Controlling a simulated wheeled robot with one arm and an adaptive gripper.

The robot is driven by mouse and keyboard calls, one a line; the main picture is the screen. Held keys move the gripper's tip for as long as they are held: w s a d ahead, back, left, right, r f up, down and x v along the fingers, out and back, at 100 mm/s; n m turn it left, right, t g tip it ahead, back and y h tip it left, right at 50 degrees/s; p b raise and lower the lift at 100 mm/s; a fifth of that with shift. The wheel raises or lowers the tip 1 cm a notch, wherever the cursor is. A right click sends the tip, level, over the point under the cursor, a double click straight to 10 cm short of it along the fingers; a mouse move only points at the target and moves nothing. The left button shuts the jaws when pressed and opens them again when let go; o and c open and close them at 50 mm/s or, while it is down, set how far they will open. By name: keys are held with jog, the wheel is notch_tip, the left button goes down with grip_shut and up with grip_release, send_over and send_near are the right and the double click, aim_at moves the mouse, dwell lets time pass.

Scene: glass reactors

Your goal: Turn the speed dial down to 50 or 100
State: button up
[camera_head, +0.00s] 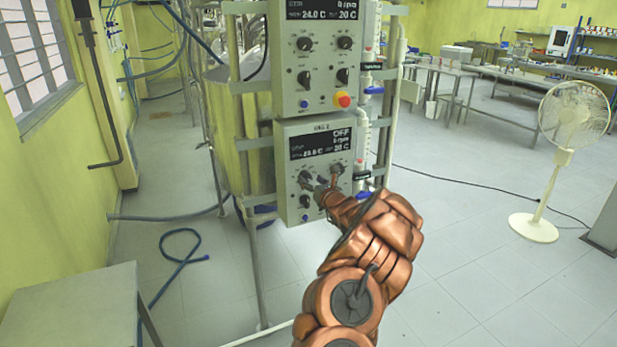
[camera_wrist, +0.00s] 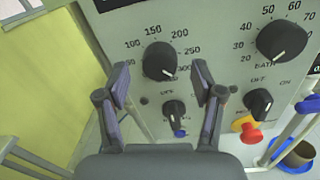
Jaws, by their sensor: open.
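The speed dial (camera_wrist: 159,58) is a round black knob on a light control panel, with printed marks around it including 100, 150, 200 and 250. Its white pointer line points to the lower right, beyond the 250 mark. My gripper (camera_wrist: 160,76) is open and empty, with one finger at each side of the dial's lower part. I cannot tell whether the fingertips touch it. In the head view my gripper (camera_head: 320,180) is at the lower control box (camera_head: 312,132), partly hiding its knobs. That box's display (camera_head: 318,143) reads OFF.
In the wrist view, a switch knob (camera_wrist: 174,110) sits below the dial, the bath dial (camera_wrist: 283,40) to the right, and a red and yellow button (camera_wrist: 248,131) lower right. An upper control box (camera_head: 322,60) sits above. A bench (camera_head: 70,305) stands at lower left.

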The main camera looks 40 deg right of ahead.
jog(key=shift+p+x, duration=0.3)
jog(key=shift+x, duration=0.85)
jog(key=shift+f, duration=0.1)
jog(key=c, duration=1.1)
jog(key=shift+c, duration=0.2)
jog(key=shift+f+b, duration=0.1)
jog(key=shift+b, duration=0.45)
